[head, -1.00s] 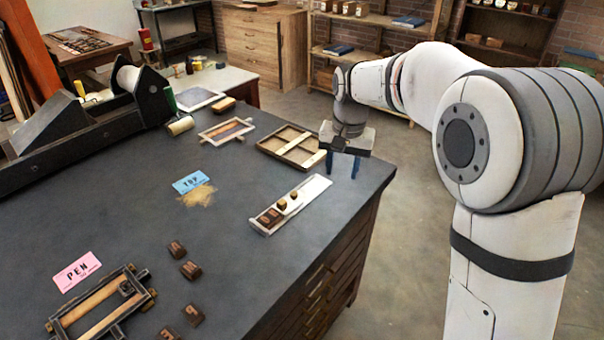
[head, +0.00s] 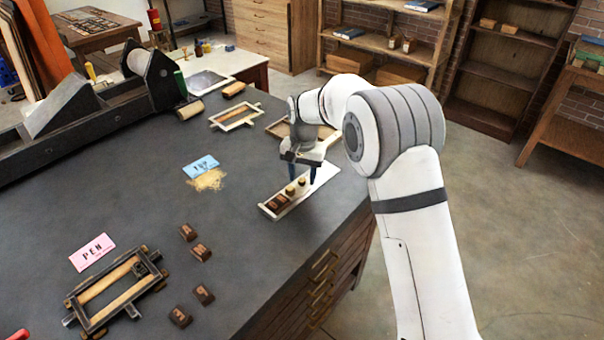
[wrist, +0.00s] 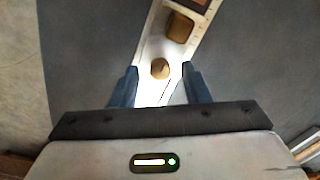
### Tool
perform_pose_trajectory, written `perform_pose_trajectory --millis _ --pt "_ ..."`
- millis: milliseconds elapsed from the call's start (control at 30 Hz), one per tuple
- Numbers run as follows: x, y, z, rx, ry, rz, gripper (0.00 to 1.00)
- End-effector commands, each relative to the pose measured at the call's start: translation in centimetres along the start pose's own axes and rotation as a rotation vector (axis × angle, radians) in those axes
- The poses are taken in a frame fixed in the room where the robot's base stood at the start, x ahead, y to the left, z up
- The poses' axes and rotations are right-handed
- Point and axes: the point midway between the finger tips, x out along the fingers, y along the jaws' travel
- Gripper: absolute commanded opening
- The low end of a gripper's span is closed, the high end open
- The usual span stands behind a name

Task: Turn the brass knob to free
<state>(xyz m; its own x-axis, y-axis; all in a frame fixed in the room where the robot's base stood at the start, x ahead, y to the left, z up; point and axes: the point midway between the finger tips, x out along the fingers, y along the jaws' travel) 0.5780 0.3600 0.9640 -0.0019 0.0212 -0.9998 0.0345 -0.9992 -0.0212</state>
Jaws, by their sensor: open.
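A white tray-like strip (head: 324,174) lies near the right edge of the dark worktop. It holds dark blocks and small brass pieces. A small round brass knob (wrist: 160,68) with a dark line on top shows in the wrist view, between my fingertips. A larger brass piece (wrist: 180,28) is just beyond it. In the head view the brass pieces (head: 290,190) sit beside my blue fingers. My gripper (head: 299,171) is open and points down over the strip, one finger on each side of the knob in the wrist view (wrist: 160,74). I cannot tell whether the fingers touch it.
Several dark letter blocks (head: 196,252) and a wooden-barred frame (head: 112,290) lie at the front left, with a pink card (head: 91,252). A blue card (head: 201,166) lies mid-table. A dark press (head: 90,110) stands at the back left. The worktop centre is mostly clear.

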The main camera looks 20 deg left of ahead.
Motion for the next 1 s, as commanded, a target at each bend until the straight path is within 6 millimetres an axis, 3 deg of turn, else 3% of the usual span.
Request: perform_pose_trajectory --millis 300,833,1000 --pt "0.43 -0.04 0.02 -0.001 0.001 -0.001 0.42" --pt "0.39 -0.09 0.04 -0.002 0.001 -0.001 0.00" --pt "0.40 -0.10 0.05 -0.007 0.001 -0.001 0.00"
